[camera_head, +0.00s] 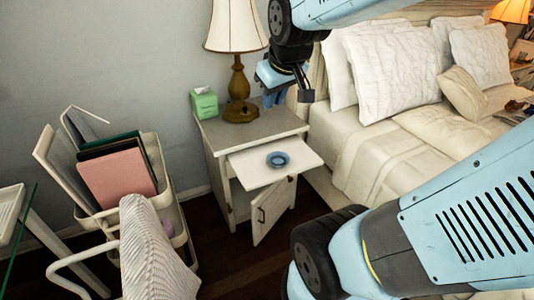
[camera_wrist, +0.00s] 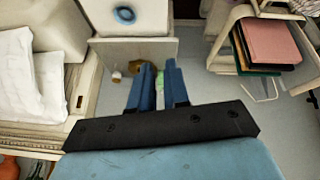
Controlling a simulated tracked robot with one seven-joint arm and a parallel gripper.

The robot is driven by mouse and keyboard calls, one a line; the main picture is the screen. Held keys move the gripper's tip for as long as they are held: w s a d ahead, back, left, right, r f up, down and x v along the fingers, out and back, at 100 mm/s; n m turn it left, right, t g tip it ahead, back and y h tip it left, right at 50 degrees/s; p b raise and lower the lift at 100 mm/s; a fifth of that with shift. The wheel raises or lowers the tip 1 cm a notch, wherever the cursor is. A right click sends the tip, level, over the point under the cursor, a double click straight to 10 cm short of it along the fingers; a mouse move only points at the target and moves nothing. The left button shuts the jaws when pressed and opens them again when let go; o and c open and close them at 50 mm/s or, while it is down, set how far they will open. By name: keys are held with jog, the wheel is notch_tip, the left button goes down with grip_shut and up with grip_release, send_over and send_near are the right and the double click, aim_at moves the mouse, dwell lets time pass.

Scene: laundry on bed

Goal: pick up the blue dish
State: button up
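The blue dish (camera_head: 278,160) is small and round and lies on the white pull-out shelf (camera_head: 300,152) of the nightstand. In the wrist view the blue dish (camera_wrist: 125,15) shows near the top edge, beyond and left of the fingertips. My gripper (camera_head: 274,100) is above the back of the nightstand, higher than the dish and apart from it. In the wrist view my gripper (camera_wrist: 160,66) has two blue fingers with a narrow gap between them and nothing held.
A lamp (camera_head: 238,88) and a green tissue box (camera_head: 205,104) stand on the nightstand (camera_head: 218,140). The nightstand's lower door (camera_head: 274,212) hangs open. The bed with pillows (camera_head: 392,68) is on the right. A cart (camera_head: 160,185) with folders stands on the left.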

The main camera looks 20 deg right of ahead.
jog(key=w+d+f+n, duration=0.3)
jog(key=w+f, duration=0.4)
jog(key=w, duration=0.1)
jog(key=n+h, duration=0.2)
jog(key=n, duration=0.7)
send_over(280, 166)
jog(key=s+a, duration=0.1)
jog(key=s, duration=0.2)
notch_tip(280, 166, down, 34)
jog(key=shift+a+f, duration=0.15)
jog(key=shift+x, duration=2.7)
jog(key=shift+s, duration=0.15)
jog(key=shift+c, duration=0.2)
grip_shut()
